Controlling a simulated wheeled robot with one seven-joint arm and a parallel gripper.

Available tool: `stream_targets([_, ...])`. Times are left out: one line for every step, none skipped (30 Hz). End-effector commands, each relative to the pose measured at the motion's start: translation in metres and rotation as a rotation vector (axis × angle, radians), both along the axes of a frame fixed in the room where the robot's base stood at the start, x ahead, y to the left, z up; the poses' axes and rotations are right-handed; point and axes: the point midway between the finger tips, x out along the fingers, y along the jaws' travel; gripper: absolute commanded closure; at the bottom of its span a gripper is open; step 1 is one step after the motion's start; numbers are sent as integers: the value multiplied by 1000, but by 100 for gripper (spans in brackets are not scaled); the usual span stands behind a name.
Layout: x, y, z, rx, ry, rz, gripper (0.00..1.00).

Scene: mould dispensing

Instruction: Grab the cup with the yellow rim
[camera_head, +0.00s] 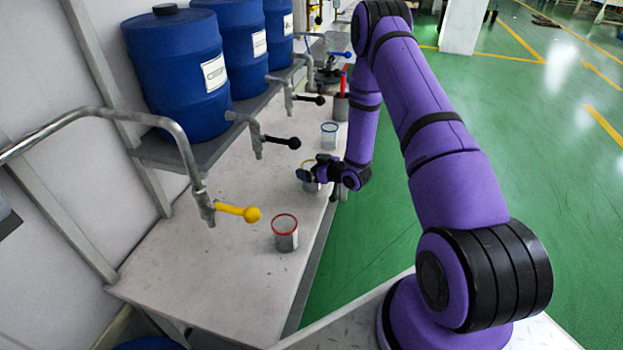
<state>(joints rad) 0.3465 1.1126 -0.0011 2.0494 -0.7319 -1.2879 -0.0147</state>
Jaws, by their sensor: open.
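The cup with the yellow rim (306,164) stands on the grey table, mostly hidden behind my gripper; only part of its rim and side shows. My gripper (304,174) is open at the cup, in the middle of the picture. The fingers overlap the cup in this view, and I cannot tell whether they touch it. My purple arm reaches over from the right.
A red-rimmed cup (285,234) stands nearer on the table (215,275), and a blue-rimmed cup (329,135) stands farther back. Blue barrels (180,75) sit on a shelf at left. A tap with a yellow handle (237,211) juts over the table.

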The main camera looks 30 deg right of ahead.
Motion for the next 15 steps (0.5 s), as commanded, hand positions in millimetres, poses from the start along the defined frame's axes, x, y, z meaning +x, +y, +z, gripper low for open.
stream_targets([2,1,-1,0,0,0,0])
stream_targets([2,1,-1,0,0,0,0])
stream_targets([2,1,-1,0,1,0,0])
stream_targets([2,1,-1,0,1,0,0])
stream_targets([2,1,-1,0,1,0,0])
stream_targets([2,1,-1,0,1,0,0])
stream_targets([2,1,-1,0,1,0,0])
stream_targets([2,1,-1,0,1,0,5])
stream_targets([2,1,-1,0,1,0,14])
stream_targets([2,1,-1,0,1,0,21])
stream_targets([1,1,-1,0,1,0,28])
stream_targets([1,1,-1,0,1,0,37])
stream_targets([1,1,-1,0,1,0,44])
stream_targets([1,1,-1,0,1,0,51])
stream_targets([1,1,-1,0,1,0,60])
